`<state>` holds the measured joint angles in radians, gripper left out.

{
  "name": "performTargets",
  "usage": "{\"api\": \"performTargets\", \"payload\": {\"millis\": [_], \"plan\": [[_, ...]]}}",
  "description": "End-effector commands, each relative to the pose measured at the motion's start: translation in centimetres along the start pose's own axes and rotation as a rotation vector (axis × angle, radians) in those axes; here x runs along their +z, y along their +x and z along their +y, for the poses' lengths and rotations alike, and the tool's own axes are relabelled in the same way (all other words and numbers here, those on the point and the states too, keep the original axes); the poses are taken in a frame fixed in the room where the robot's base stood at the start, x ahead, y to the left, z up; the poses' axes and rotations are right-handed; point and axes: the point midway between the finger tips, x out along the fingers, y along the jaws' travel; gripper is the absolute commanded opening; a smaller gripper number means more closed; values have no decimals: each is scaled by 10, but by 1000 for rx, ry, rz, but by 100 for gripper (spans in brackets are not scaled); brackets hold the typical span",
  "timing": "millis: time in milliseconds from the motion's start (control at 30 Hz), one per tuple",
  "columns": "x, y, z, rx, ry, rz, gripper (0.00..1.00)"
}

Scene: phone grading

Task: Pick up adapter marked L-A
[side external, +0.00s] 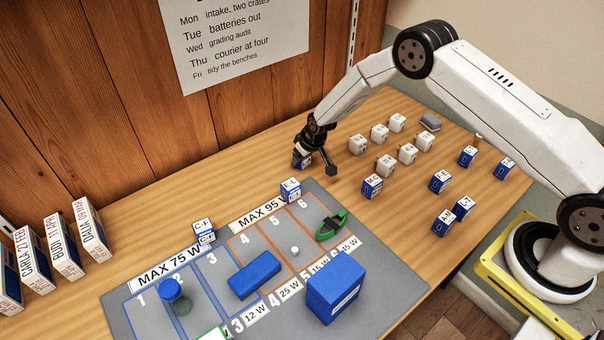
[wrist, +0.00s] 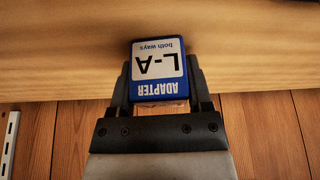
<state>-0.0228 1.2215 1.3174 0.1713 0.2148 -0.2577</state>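The adapter marked L-A (wrist: 158,68) is a small blue and white block. In the wrist view its label is upside down, reading ADAPTER, L-A and "both ways". My gripper (wrist: 159,85) has one dark finger against each side of it, with no clear gap, so it looks shut on the adapter. In the side view my gripper (side external: 303,150) points down near the wooden wall, with the blue and white adapter (side external: 301,160) at its tips, partly hidden. I cannot tell whether the adapter touches the table.
Several white blocks (side external: 407,153) and blue-white blocks (side external: 440,181) stand to the right. The grey numbered mat (side external: 130,318) in front holds a blue box (side external: 335,289), a green boat-shaped item (side external: 331,226) and blocks marked E-L (side external: 290,189) and C-F (side external: 203,231). The wooden wall (side external: 200,130) is close behind.

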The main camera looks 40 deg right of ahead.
Motion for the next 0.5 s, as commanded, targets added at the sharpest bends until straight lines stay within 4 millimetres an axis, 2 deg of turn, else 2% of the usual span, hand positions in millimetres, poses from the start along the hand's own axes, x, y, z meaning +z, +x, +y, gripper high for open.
{"api": "performTargets", "payload": {"millis": [33, 100, 500], "plan": [[0, 0, 0, 0, 0, 0, 30], [0, 0, 0, 0, 0, 0, 8], [-2, -3, 0, 0, 0, 1, 7]]}}
